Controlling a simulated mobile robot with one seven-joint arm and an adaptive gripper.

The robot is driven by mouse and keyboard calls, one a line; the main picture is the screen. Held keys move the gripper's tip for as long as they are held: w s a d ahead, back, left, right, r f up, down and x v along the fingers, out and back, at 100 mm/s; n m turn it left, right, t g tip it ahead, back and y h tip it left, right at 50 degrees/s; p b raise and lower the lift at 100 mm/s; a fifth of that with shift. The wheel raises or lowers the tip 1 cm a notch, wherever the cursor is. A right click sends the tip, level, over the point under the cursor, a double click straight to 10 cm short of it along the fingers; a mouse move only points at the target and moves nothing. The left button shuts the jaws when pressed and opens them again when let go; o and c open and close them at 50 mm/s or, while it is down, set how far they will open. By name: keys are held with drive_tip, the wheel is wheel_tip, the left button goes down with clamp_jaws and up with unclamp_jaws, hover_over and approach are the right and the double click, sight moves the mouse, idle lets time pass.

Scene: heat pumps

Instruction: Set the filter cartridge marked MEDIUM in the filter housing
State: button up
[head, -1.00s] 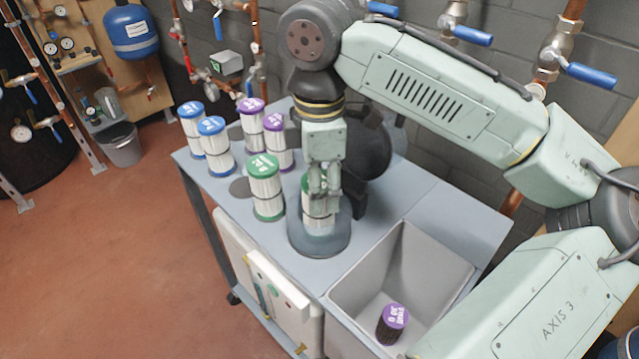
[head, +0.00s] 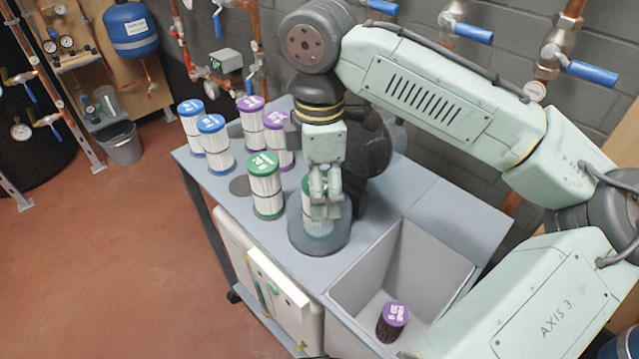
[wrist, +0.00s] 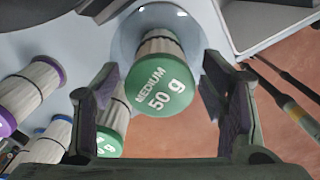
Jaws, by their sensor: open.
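The MEDIUM 50 g filter cartridge (wrist: 158,90) has a green cap and a white pleated body. In the wrist view it stands with its lower end inside the round clear filter housing (wrist: 122,40). In the head view the housing (head: 308,240) stands on the bench and the cartridge (head: 307,186) rises from it, partly hidden by my fingers. My gripper (head: 326,205) is open over the cartridge, with a finger on each side of the cap. In the wrist view there are gaps between cap and fingers. How deeply the cartridge is seated is hard to tell.
Another green-capped cartridge (head: 265,187) stands close left of the housing. Blue-capped (head: 216,146) and purple-capped (head: 278,142) cartridges stand further back. A grey sink (head: 445,262) at the right holds a dark, purple-capped cartridge (head: 391,323). Pipes and blue-handled valves line the wall.

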wheel_tip(320, 180, up, 12)
drive_tip(key=shift+r, duration=0.2)
idle(1.4)
